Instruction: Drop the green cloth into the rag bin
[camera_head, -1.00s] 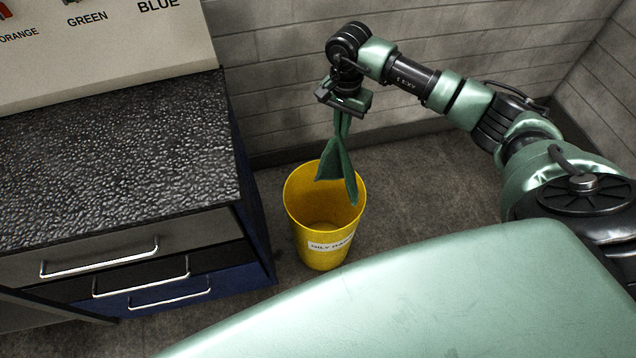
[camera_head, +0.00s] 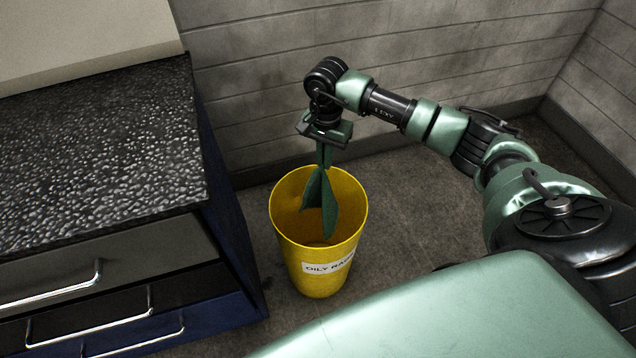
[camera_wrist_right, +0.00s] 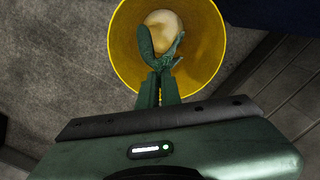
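The green cloth (camera_head: 323,195) hangs down from my right gripper (camera_head: 324,140), which is shut on its upper end. The yellow rag bin (camera_head: 320,262), labelled as for oily rags, stands upright on the floor below. In the head view the cloth's lower part overlaps the bin's opening and its top end is above the rim. In the right wrist view the cloth (camera_wrist_right: 160,88) hangs over the open bin (camera_wrist_right: 124,50), with the bin's pale bottom showing beyond it. My left gripper is in neither view.
A workbench (camera_head: 95,160) with a dark textured top and drawers with metal handles stands left of the bin. A block wall (camera_head: 400,50) runs behind. Grey floor (camera_head: 400,200) is clear right of the bin.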

